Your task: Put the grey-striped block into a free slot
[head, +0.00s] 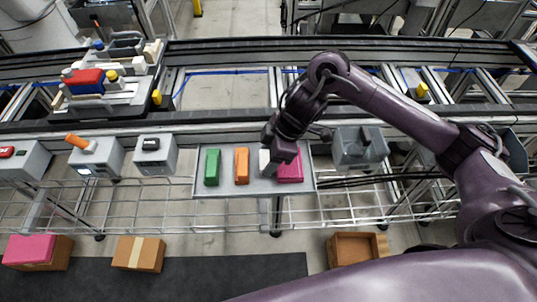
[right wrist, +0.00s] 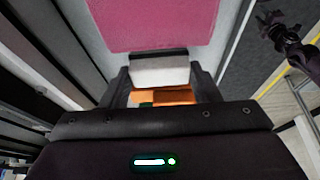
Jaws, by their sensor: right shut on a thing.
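The grey-striped block (head: 264,161) shows as a pale block beside the pink block (head: 290,169) on the grey tray (head: 225,190). In the right wrist view it is a light block with a dark band (right wrist: 160,70), between the two fingers. My right gripper (head: 274,158) points down over the tray, shut on this block and partly hiding it. I cannot tell whether the block touches the tray. A pallet fixture (head: 157,97) on the conveyor at the upper left carries a red and blue piece and yellow parts. Its free slots are too small to make out.
A green block (head: 212,167) and an orange block (head: 242,166) lie on the tray's left. Grey boxes (head: 155,155) stand left of it, another grey unit (head: 360,148) to its right. Cardboard boxes (head: 139,253) and an open carton (head: 357,249) sit below the wire shelf.

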